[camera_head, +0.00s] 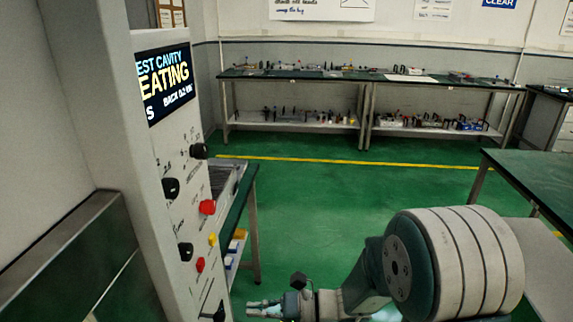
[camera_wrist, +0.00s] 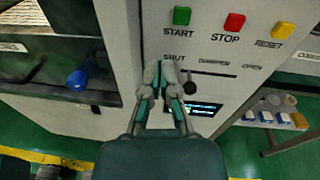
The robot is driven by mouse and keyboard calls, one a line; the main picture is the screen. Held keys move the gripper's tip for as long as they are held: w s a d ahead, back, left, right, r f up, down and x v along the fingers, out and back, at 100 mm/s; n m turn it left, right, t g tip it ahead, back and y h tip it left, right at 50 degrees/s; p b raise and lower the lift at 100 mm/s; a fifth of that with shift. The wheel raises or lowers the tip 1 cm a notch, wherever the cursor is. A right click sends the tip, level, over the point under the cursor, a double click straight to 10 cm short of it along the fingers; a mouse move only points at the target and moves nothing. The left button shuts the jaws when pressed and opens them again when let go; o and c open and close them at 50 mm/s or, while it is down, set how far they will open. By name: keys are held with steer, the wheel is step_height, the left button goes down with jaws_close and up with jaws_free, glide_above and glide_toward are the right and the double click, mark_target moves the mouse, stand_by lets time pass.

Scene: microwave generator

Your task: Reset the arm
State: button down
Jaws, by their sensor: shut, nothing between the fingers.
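My gripper (camera_head: 263,308) is at the bottom of the head view, low and just right of the white control panel (camera_head: 168,150). In the wrist view my gripper (camera_wrist: 160,68) has its fingers together and empty, in front of the panel's lower part. Above the fingertips are a green START button (camera_wrist: 182,16), a red STOP button (camera_wrist: 234,23) and a yellow RESET button (camera_wrist: 283,31). A SHUT label and a slot are just right of the fingertips. I cannot tell whether the fingers touch the panel.
The panel's lit display (camera_head: 166,82) shows partly cut-off text including "EATING". Black and red knobs stick out of its face. A blue handle (camera_wrist: 77,80) is left of my gripper. A green-topped table (camera_head: 535,180) stands right; benches line the back wall. Green floor between is open.

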steer(key=s+d+r+n+t+h, duration=0.2)
steer(key=s+d+r+n+h, duration=0.1)
steer(key=d, duration=0.4)
steer(key=s+d+r+n+t+h, duration=0.2)
steer(key=s+d+r+n+h, duration=0.2)
steer(key=s+d+n+h, duration=0.2)
steer(key=s+d+r+n+t+h, duration=0.1)
steer(key=s+d+r+n+h, duration=0.3)
steer(key=d+n+h, duration=0.3)
steer(key=d+h, duration=0.1)
steer(key=d, duration=0.1)
steer(key=shift+s+d+n+t, duration=0.15)
steer(key=shift+d+n+t, duration=0.15)
steer(key=shift+t, duration=0.1)
stand_by(4.7)
